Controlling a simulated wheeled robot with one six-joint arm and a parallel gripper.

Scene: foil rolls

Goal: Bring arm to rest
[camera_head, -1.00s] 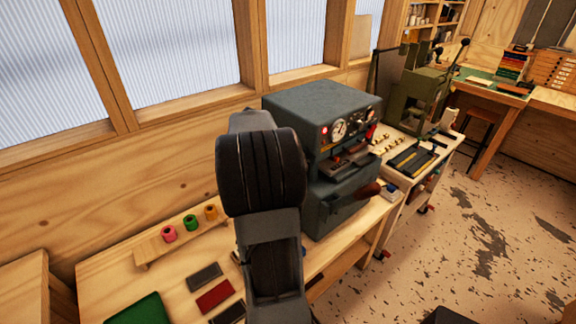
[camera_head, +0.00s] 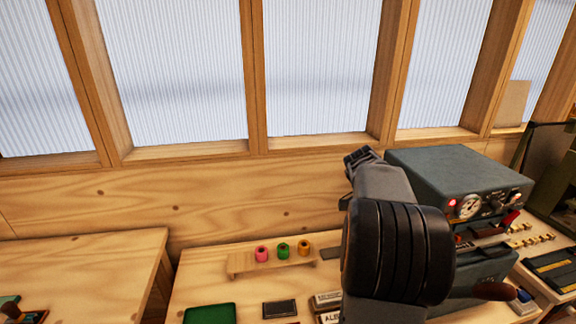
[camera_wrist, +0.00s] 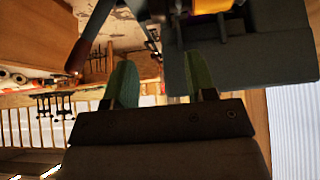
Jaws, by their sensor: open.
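My arm is folded up in front of the bench in the head view, and its links cover part of the grey machine. In the wrist view my gripper (camera_wrist: 160,84) shows two green fingers held apart, with nothing between them. The grey machine (camera_head: 440,170) with dials and a red lamp stands behind and to the right of my arm; a dark grey body (camera_wrist: 255,50) fills the upper right of the wrist view. Three foil rolls, pink (camera_head: 262,254), green (camera_head: 283,251) and orange (camera_head: 304,248), stand on a small wooden rack (camera_head: 240,264) left of my arm.
A green tray (camera_head: 210,314) and a dark pad (camera_head: 280,309) lie on the bench. Another wooden table (camera_head: 80,260) stands at the left. Windows (camera_head: 320,70) line the wall behind. Black tools (camera_head: 555,270) lie at the right.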

